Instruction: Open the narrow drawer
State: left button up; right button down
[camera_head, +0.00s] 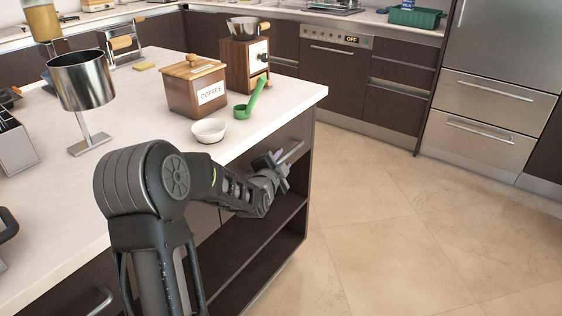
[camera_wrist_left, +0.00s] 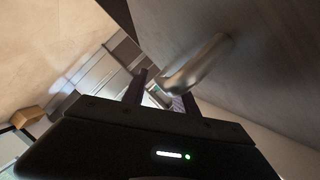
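The narrow drawer (camera_head: 298,130) is a dark front under the white counter top at the island's right end, above open shelves. It looks shut. Its metal bar handle (camera_head: 291,153) stands out from the front, and the handle also shows large in the left wrist view (camera_wrist_left: 198,65). My left gripper (camera_head: 274,161) is at the handle's near end, partly hidden by its own wrist. In the left wrist view its two fingers (camera_wrist_left: 162,95) are apart, with the handle's end seen between or just above them. I cannot tell whether they touch it. My right gripper is not in view.
On the island (camera_head: 225,147) stand a coffee box (camera_head: 196,92), a grinder (camera_head: 240,65), a white bowl (camera_head: 208,130), a green scoop (camera_head: 249,100) and a metal cup on a stand (camera_head: 82,82). The tiled floor (camera_head: 400,220) right of the island is clear.

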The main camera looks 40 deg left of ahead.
pick_arm(q)
grip_shut()
dwell(1.4)
